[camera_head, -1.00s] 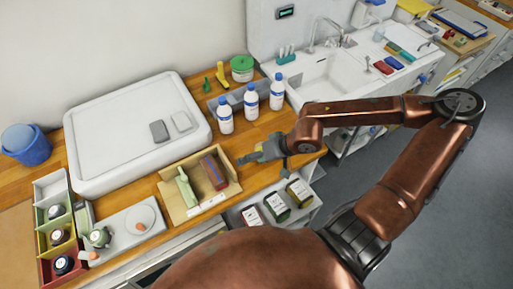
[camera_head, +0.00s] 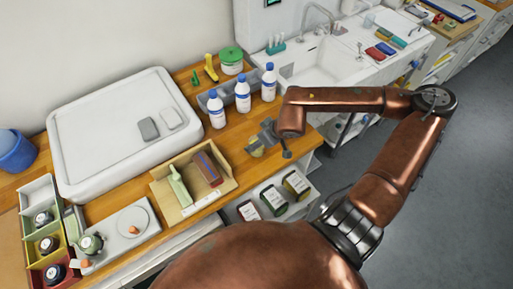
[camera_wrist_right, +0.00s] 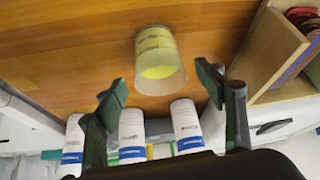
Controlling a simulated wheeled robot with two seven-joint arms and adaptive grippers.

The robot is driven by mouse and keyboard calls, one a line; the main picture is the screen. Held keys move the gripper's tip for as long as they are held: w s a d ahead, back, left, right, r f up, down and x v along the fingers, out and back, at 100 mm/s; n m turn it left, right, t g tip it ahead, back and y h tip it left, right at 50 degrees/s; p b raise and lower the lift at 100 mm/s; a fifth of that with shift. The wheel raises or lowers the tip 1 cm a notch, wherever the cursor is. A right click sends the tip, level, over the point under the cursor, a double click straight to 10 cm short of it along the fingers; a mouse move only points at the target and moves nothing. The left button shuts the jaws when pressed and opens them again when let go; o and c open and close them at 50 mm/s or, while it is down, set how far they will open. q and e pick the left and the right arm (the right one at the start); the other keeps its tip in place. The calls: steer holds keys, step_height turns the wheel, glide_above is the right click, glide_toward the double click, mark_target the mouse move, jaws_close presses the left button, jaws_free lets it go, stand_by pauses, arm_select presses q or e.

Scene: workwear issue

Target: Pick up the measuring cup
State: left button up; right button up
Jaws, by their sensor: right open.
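The measuring cup (camera_wrist_right: 158,62) is a small clear cup with yellow in it, on the wooden counter in the right wrist view. In the head view it shows small and yellowish (camera_head: 256,151), right of the wooden box and partly behind my gripper. My right gripper (camera_head: 268,136) is just above and beside it. In the wrist view my right gripper (camera_wrist_right: 162,80) is open, its fingertips apart on either side of the cup's near end. Nothing is held between them. My left gripper is not in view.
The open wooden box (camera_head: 160,193) with a green and a red-blue item stands close left of the cup. Several white bottles with blue caps (camera_head: 243,97) stand behind it. A large white tray (camera_head: 95,140) lies left. The sink (camera_head: 318,70) is at the back right.

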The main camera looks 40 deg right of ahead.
steer(key=shift+w+a+f, duration=0.1)
steer(key=shift+w+f, duration=0.25)
steer(key=shift+f, duration=0.2)
steer(key=c, duration=1.3)
steer(key=shift+r, duration=0.15)
steer(key=shift+c, duration=0.2)
